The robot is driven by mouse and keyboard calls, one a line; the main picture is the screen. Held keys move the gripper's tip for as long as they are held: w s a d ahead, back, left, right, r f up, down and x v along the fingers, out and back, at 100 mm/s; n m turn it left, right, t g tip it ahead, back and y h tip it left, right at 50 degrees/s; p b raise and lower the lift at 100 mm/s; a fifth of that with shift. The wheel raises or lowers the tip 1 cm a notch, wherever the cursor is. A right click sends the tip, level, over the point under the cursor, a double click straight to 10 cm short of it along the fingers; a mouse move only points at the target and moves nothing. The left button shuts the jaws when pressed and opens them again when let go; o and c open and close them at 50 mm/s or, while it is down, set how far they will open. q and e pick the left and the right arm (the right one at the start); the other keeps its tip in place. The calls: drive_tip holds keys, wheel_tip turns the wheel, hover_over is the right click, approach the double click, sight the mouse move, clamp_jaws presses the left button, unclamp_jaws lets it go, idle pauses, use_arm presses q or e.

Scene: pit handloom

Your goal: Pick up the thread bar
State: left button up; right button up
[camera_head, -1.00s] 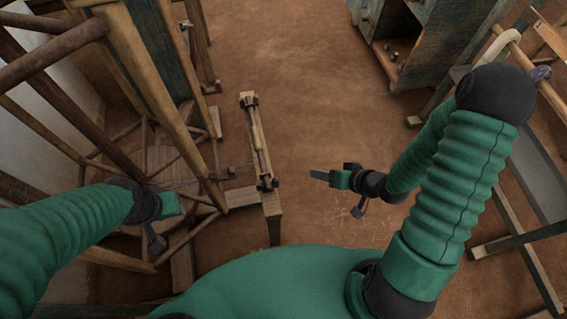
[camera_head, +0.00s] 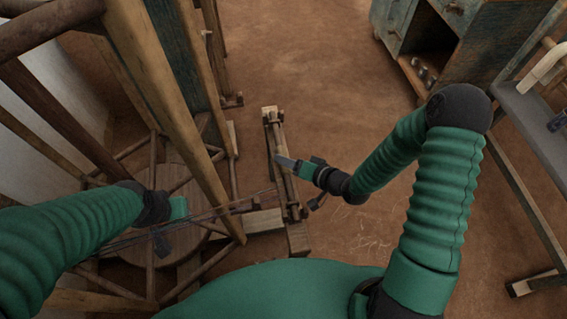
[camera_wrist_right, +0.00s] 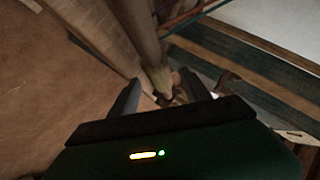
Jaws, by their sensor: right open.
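The thread bar (camera_head: 272,138) lies lengthwise along the narrow wooden stand (camera_head: 298,238) in the middle of the head view. My right gripper (camera_head: 283,161) reaches in from the right, over the bar's middle. In the right wrist view its two fingers (camera_wrist_right: 160,88) are apart, with a rounded bar (camera_wrist_right: 152,62) passing into the space between them. Whether the fingers touch it I cannot tell. My left gripper (camera_head: 180,207) hangs at the left beside the loom frame, away from the bar; its jaws are too small to read.
Wooden loom posts (camera_head: 160,95) and a round wooden piece (camera_head: 165,190) crowd the left, with thin threads running toward the stand. A blue-green cabinet (camera_head: 470,45) stands at the upper right, a grey bench (camera_head: 535,120) at the right. The brown floor (camera_head: 330,70) between is clear.

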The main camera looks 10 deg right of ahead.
drive_tip(key=shift+x, duration=0.9)
drive_tip(key=shift+s+r, duration=0.1)
drive_tip(key=shift+c, duration=0.2)
drive_tip(key=shift+d, duration=0.25)
drive_tip(key=c, duration=0.5)
drive_tip(key=shift+a, duration=0.15)
clamp_jaws()
